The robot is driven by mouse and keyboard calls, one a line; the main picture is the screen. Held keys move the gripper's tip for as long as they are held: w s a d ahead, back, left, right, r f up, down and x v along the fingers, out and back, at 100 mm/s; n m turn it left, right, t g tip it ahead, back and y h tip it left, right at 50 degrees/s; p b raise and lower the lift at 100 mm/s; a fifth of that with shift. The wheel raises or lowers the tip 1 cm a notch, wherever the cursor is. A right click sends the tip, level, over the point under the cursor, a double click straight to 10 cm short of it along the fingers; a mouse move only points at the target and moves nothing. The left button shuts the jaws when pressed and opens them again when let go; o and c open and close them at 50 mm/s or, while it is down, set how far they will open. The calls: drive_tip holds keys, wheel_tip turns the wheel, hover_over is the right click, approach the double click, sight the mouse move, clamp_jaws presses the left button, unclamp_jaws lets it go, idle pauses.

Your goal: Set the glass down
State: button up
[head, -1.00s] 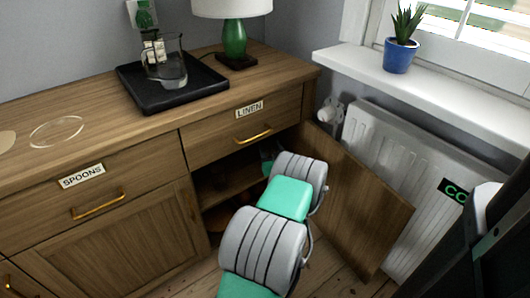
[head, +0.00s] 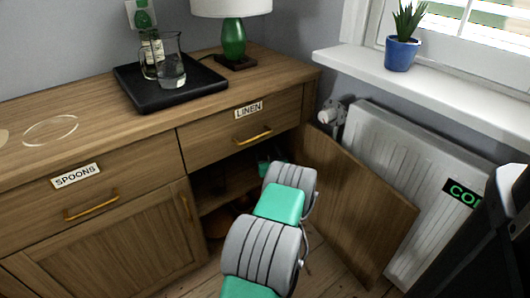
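A clear glass vessel (head: 171,72) stands upright on the black tray (head: 190,92) on top of the wooden sideboard. No other glass can be made out. My arm reaches down into the open, dark cupboard (head: 222,192) under the LINEN drawer (head: 228,126). My gripper is hidden behind my own arm links and in the shadow, so its fingers and anything in them do not show.
The cupboard door (head: 355,210) stands open to the right of my arm, close to the radiator (head: 420,150). A green lamp (head: 235,45) and a bottle (head: 151,55) stand on the sideboard. A pale ring (head: 50,131) marks its bare left part.

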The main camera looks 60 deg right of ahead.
drive_tip(key=shift+o, duration=0.6)
drive_tip(key=shift+r, duration=0.1)
drive_tip(key=shift+s+a, duration=0.15)
drive_tip(key=shift+a, duration=0.05)
drive_tip(key=p+v, duration=0.2)
drive_tip(key=v, duration=0.9)
drive_tip(key=shift+s+a+p, duration=0.2)
drive_tip(key=shift+p, duration=0.15)
